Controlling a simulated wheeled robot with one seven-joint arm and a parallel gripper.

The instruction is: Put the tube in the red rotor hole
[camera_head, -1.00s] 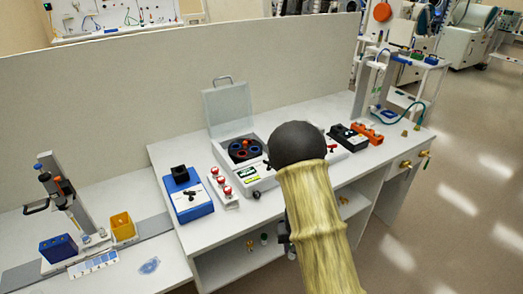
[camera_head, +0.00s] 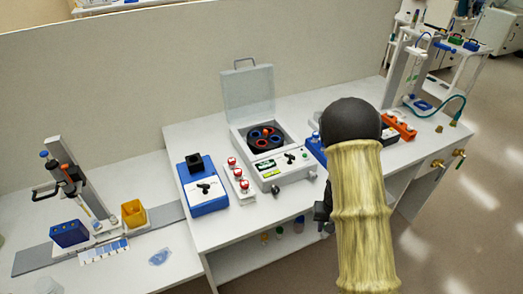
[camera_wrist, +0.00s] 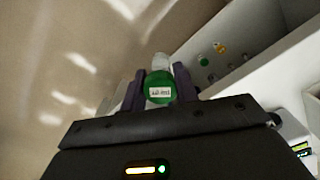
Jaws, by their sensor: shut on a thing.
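In the wrist view my gripper (camera_wrist: 159,84) is shut on a tube with a green cap (camera_wrist: 158,97), which bears a small white label. Part of a pale tube body shows beyond the cap. The tube is held away from the bench, over the floor side. In the head view my arm hides most of the gripper. The centrifuge (camera_head: 282,178) stands on the bench with its clear lid raised. Its dark rotor (camera_head: 265,139) has holes ringed in blue and red; a red ring (camera_head: 267,131) shows at the back. The gripper is to the right of and in front of the centrifuge.
An orange rack (camera_head: 400,126) is at the right. The raised lid (camera_head: 248,92) stands behind the rotor. A shelf below holds several capped items.

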